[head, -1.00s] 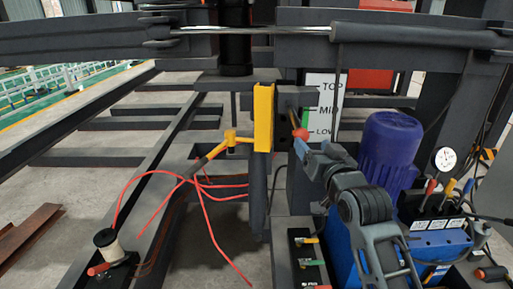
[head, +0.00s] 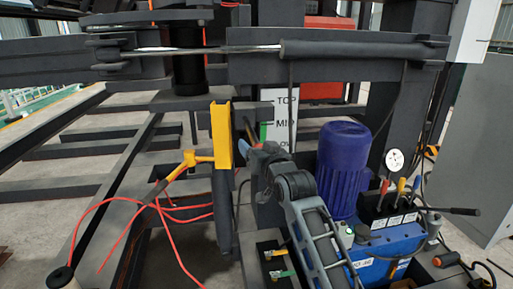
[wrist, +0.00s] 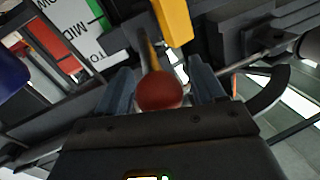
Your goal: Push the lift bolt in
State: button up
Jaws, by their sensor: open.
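The lift bolt shows in the wrist view as a yellowish rod ending in a round red knob (wrist: 160,91). The knob sits between the two fingers of my gripper (wrist: 161,78), which are open with a gap visible on each side. The rod runs away from me toward a dark bracket beside a yellow upright plate (head: 221,135). In the head view my gripper (head: 255,150) is just right of that plate, and it hides the knob; only a short piece of the rod shows above it. How deep the bolt sits cannot be told.
A white TOP/MID/LOW scale (head: 282,118) stands behind the gripper. A blue motor (head: 343,168) and a lever panel (head: 393,210) are close on the right. A yellow-headed tool (head: 187,166) with red cords lies left. Dark beams cross above.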

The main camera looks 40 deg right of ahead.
aim_at(253, 137)
jog(key=shift+c, duration=0.5)
grip_shut()
jog(key=shift+d+b+x, duration=0.2)
jog(key=shift+b+x, duration=0.15)
jog(key=shift+x, duration=0.7)
jog(key=shift+d+b+x, duration=0.2)
jog(key=shift+b+x, duration=0.15)
jog(key=shift+x, duration=0.7)
jog(key=shift+d, duration=0.15)
jog(key=shift+r, duration=0.1)
jog(key=shift+o, duration=0.5)
grip_release()
jog(key=shift+w, duration=0.1)
